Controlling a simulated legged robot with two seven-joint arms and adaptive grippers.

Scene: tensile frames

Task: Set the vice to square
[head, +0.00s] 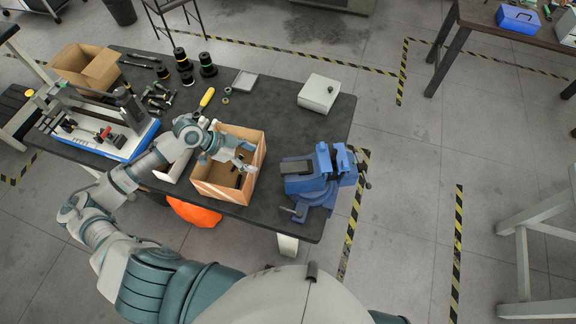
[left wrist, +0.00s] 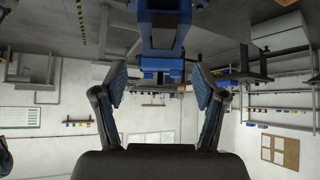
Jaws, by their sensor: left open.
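The blue vice (head: 318,182) stands at the right front corner of the dark workbench. Its dark flat top (head: 297,168) faces left and its jaw end and handle face right, near the bench's right edge. How exactly it is turned against the edge is hard to tell. My left gripper (head: 247,155) is over an open cardboard box, left of the vice and apart from it. In the left wrist view the gripper (left wrist: 160,82) has its fingers spread with nothing held, and the blue vice (left wrist: 163,18) shows beyond them at the top. My right gripper is not in view.
The cardboard box (head: 258,160) holds dark parts, just left of the vice. A grey box (head: 318,92) stands behind the vice. A yellow-handled screwdriver (head: 207,97), dark cylinders (head: 207,65) and a blue-based device (head: 110,140) are further left. The bench's right middle (head: 300,130) is clear.

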